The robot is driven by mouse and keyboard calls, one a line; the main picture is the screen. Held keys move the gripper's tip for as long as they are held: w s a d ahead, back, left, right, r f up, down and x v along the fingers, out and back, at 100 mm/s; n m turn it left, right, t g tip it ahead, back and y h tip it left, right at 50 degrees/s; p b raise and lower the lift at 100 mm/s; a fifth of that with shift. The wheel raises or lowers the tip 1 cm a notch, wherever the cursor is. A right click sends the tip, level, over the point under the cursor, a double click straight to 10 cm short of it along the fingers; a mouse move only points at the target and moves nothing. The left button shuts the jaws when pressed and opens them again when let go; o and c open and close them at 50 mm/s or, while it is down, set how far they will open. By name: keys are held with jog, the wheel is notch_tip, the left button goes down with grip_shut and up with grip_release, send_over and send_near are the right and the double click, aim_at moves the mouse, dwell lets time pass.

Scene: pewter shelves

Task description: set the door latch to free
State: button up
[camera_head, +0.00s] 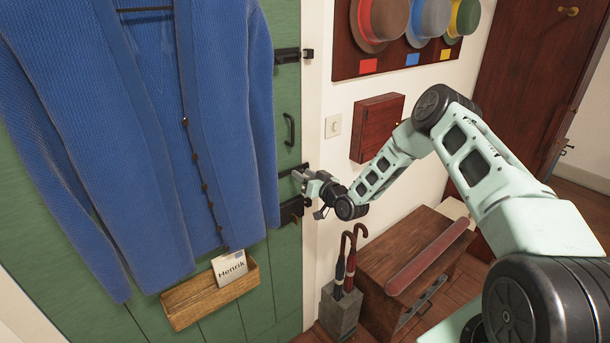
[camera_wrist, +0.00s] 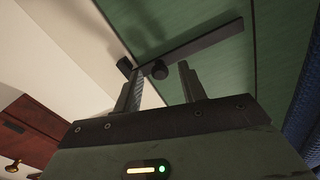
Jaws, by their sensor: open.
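The green door (camera_head: 288,255) has dark metal fittings along its right edge. My gripper (camera_head: 312,188) is at that edge, beside a dark latch bar (camera_head: 296,170) that it partly hides.
A dark bolt (camera_head: 288,55), a pull handle (camera_head: 289,130) and a lock box (camera_head: 291,210) are also on the door. A blue cardigan (camera_head: 100,130) hangs over the door, above a wooden letter box (camera_head: 190,302). An umbrella stand (camera_head: 339,312) and a bench (camera_head: 415,240) stand below my arm.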

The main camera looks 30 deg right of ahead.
aim_at(290, 156)
jog(key=shift+c, duration=0.3)
grip_shut()
jog(key=r+n+b, duration=0.2)
jog(key=b, duration=0.1)
jog(key=shift+a+n, duration=0.2)
jog(key=shift+n, duration=0.2)
jog(key=shift+s+a+r+n+b, duration=0.1)
jog(key=shift+a+r+n+b, duration=0.15)
jog(key=shift+r+n+b, duration=0.65)
jog(key=shift+s+a+r+n+b, duration=0.1)
jog(key=shift+a+r+n+b, duration=0.15)
jog(key=shift+r+n+b, duration=0.65)
jog(key=shift+f, duration=0.2)
jog(key=shift+o, duration=0.3)
grip_release()
